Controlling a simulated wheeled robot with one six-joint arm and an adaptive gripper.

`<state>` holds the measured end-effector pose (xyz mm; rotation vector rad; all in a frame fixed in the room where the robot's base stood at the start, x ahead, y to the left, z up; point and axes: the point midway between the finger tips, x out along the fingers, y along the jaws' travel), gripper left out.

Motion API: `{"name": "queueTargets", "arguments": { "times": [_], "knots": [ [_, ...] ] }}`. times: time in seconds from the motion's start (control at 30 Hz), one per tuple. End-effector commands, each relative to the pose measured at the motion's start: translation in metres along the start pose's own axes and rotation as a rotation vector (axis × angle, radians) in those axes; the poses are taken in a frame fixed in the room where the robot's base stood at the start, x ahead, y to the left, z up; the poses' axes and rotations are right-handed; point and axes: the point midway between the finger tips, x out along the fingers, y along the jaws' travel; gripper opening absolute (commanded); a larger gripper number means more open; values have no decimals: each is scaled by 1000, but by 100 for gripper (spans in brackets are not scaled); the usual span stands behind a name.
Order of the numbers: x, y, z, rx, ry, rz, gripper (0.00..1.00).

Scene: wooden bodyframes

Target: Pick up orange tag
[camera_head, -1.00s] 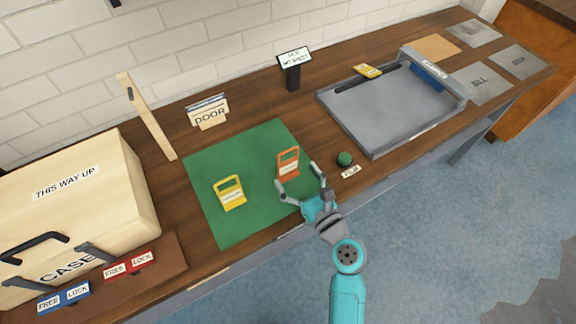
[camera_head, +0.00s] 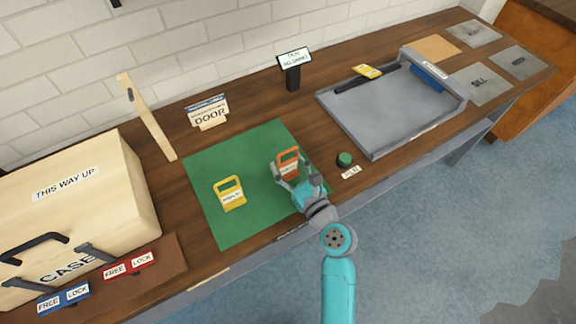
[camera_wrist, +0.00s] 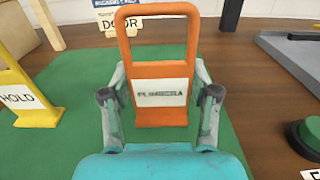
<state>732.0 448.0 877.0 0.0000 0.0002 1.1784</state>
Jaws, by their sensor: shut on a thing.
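The orange tag (camera_head: 288,161) stands upright on the green mat (camera_head: 235,150). It has an open loop handle on top and a white label on its front. My gripper (camera_head: 288,171) is shut on the orange tag, with a finger on each side. In the wrist view the orange tag (camera_wrist: 160,112) sits between the two fingers of my gripper (camera_wrist: 160,95), its handle rising above them. The tag's base appears to be at mat level; I cannot tell whether it is lifted.
A yellow tag (camera_head: 230,194) stands on the mat to the left. A green button (camera_head: 344,159) is close on the right, with a grey tray (camera_head: 385,110) beyond it. A large case (camera_head: 75,205) fills the left end. A small black-stand sign (camera_head: 293,72) stands behind.

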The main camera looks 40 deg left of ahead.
Motion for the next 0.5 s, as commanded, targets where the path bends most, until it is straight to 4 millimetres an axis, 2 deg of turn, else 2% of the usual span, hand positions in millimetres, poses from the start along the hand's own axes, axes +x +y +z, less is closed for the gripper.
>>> {"name": "queueTargets", "arguments": {
  "times": [0.17, 0.27, 0.5],
  "knots": [
    [0, 0, 7, -2, -2, 1, 31],
    [0, 0, 21, -4, -3, 1, 31],
    [0, 0, 67, -4, -3, 1, 31]
  ]
}}
